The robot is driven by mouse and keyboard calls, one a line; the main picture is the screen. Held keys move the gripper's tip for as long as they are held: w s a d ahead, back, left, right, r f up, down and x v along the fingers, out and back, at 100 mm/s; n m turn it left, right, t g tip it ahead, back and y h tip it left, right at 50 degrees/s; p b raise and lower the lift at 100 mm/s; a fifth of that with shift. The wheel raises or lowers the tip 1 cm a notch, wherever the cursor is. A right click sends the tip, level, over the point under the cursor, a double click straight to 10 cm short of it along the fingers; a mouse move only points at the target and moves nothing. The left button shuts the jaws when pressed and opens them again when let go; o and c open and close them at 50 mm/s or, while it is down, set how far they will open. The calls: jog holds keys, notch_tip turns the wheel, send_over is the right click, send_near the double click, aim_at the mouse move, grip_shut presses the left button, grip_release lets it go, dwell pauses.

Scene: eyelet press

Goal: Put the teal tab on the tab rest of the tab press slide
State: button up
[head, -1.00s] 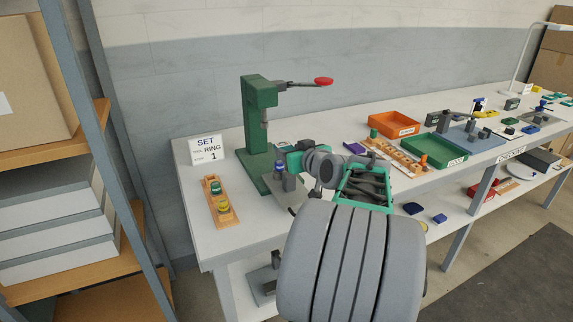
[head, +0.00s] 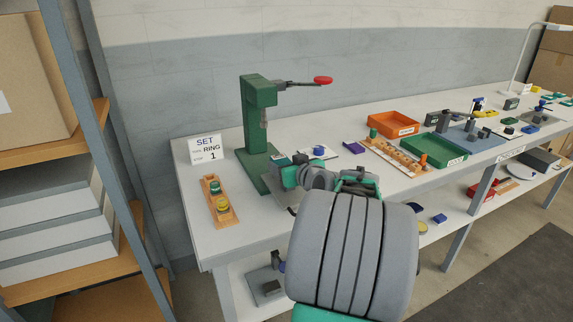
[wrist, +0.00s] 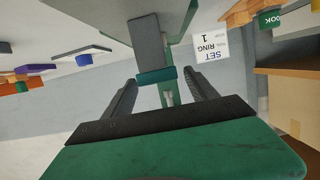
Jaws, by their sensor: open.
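In the wrist view, which is upside down, the teal tab (wrist: 157,77) lies at the end of a grey block (wrist: 148,45), which looks like the post of the press slide. It appears to touch that block's end face. My gripper (wrist: 160,82) is open, with one dark finger on each side of the tab; I cannot tell whether they touch it. In the head view the green press (head: 258,120) stands at the left end of the bench. My gripper (head: 282,163) is beside its base, and my arm hides the tab and most of the slide.
An orange rack (head: 219,205) with green and yellow pieces lies left of the press, near a SET RING 1 sign (head: 206,150). A white plate with a blue piece (head: 319,150), a purple piece (head: 355,147) and orange (head: 393,124) and green (head: 436,149) trays lie to the right.

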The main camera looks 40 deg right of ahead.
jog(key=shift+r+p, duration=0.25)
jog(key=shift+p, duration=0.05)
jog(key=v, duration=1.2)
jog(key=shift+b, duration=0.35)
jog(key=shift+f, duration=0.1)
